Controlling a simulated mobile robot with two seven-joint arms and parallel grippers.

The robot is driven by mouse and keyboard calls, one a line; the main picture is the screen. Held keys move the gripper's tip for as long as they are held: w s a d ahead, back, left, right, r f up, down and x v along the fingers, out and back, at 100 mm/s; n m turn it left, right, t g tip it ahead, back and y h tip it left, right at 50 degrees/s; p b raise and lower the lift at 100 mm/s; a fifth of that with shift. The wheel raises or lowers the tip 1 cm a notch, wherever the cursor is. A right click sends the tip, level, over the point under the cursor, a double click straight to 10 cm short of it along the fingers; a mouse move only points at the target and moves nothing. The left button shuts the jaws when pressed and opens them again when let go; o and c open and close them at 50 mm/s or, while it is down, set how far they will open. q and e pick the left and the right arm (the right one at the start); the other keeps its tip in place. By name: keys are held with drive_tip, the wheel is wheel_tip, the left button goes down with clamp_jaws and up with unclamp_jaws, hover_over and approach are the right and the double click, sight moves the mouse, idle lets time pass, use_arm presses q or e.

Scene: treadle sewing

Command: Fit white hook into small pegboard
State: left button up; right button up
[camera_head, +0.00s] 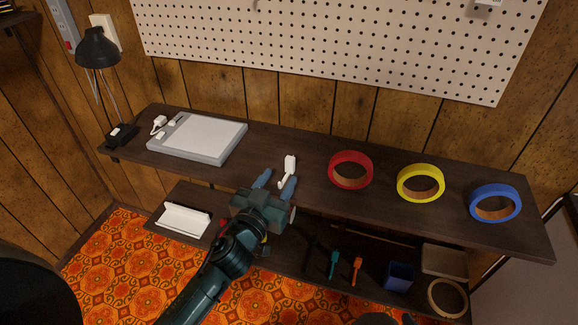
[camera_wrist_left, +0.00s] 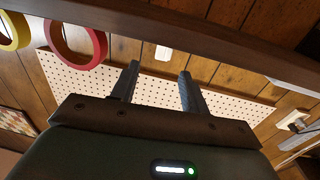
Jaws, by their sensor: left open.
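The white hook (camera_head: 290,167) is on the dark upper shelf, just beyond my left gripper's fingers. My left gripper (camera_head: 275,184) is open and empty, with the hook close to its right fingertip. In the left wrist view, the white hook (camera_wrist_left: 163,52) shows beyond the gap between the two open fingers (camera_wrist_left: 158,82). Contact between hook and fingers cannot be made out. A white pegboard (camera_head: 340,40) with rows of holes is on the wood-panelled wall above the shelf. My right gripper is not in view.
A grey-white flat box (camera_head: 197,138) and black lamp (camera_head: 98,50) are at the left. Red (camera_head: 350,156), yellow (camera_head: 420,169) and blue (camera_head: 495,191) tape rolls sit on the shelf's right half. Tools and a blue cup (camera_head: 399,276) are on the lower shelf.

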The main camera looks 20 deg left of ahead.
sight(289, 161)
use_arm(q)
drive_tip(key=w, duration=0.5)
drive_tip(key=shift+w+d, duration=0.2)
drive_tip(key=shift+w, duration=0.15)
drive_tip(key=shift+c, duration=0.5)
drive_tip(key=shift+r, duration=0.1)
clamp_jaws()
